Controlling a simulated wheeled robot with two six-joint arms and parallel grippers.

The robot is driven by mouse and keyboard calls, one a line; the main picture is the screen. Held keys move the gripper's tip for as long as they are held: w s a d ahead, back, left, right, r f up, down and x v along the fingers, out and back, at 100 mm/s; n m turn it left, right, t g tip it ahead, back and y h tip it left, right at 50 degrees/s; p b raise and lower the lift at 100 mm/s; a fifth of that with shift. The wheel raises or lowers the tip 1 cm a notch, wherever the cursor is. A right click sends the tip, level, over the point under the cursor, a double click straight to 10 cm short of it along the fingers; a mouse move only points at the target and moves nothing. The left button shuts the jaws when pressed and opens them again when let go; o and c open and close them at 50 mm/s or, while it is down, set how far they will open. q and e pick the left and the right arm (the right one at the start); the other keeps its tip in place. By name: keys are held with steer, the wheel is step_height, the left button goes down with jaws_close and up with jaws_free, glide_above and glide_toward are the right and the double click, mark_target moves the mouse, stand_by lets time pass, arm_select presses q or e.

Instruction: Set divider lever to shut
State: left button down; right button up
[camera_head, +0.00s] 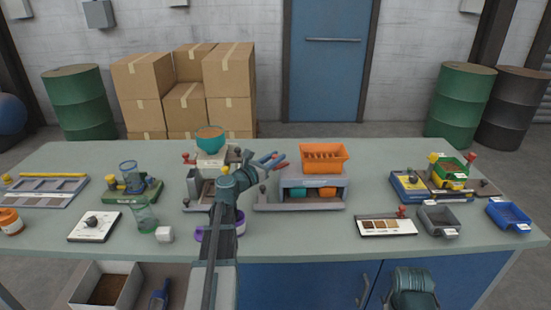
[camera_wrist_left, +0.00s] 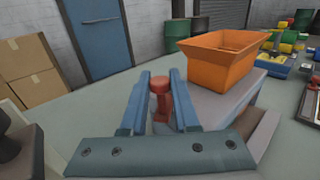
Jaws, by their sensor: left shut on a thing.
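The divider (camera_head: 315,190) is a grey box with an orange hopper (camera_head: 324,158) on top and two bins, teal and orange, in its open front. In the left wrist view the orange hopper (camera_wrist_left: 222,52) is right of the fingers. A red lever (camera_wrist_left: 162,96) with a round knob stands between the fingertips at the divider's left side. My left gripper (camera_head: 276,160) reaches in from the left and is shut on the red lever; it also shows in the left wrist view (camera_wrist_left: 160,92). The lever is mostly hidden by the fingers in the head view.
A station with a teal bowl (camera_head: 210,138) stands left of the divider, close to my left arm. A white swatch card (camera_head: 386,227) and a grey bin (camera_head: 438,218) lie to the right.

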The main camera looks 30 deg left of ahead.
arm_select(q)
steer(key=shift+d, duration=0.15)
stand_by(0.3)
steer(key=n+y, duration=0.1)
steer(key=y, duration=0.1)
steer(key=d+n+y, duration=0.1)
steer(key=y, duration=0.1)
steer(key=d+n+y, duration=0.1)
steer(key=n+y, duration=0.1)
steer(key=shift+s+y, duration=0.2)
steer(key=shift+y, duration=0.1)
steer(key=n+g+y, duration=0.1)
steer(key=y, duration=0.1)
steer(key=n+g+y, duration=0.1)
steer(key=y, duration=0.1)
steer(key=d+n+y, duration=0.1)
steer(key=n, duration=0.1)
steer(key=shift+w+d+g+y, duration=0.1)
steer(key=shift+w+g+y, duration=0.2)
steer(key=shift+g+y, duration=0.1)
steer(key=shift+w+d+n+g+y, duration=0.1)
steer(key=shift+d+n+g+y, duration=0.05)
steer(key=shift+n+g+y, duration=0.4)
steer(key=shift+w+d+n+g+y, duration=0.1)
steer(key=shift+n+g+y, duration=0.25)
steer(key=shift+n+y, duration=0.25)
steer(key=shift+y, duration=0.35)
steer(key=c, duration=0.7)
jaws_free()
steer(key=shift+o, duration=0.2)
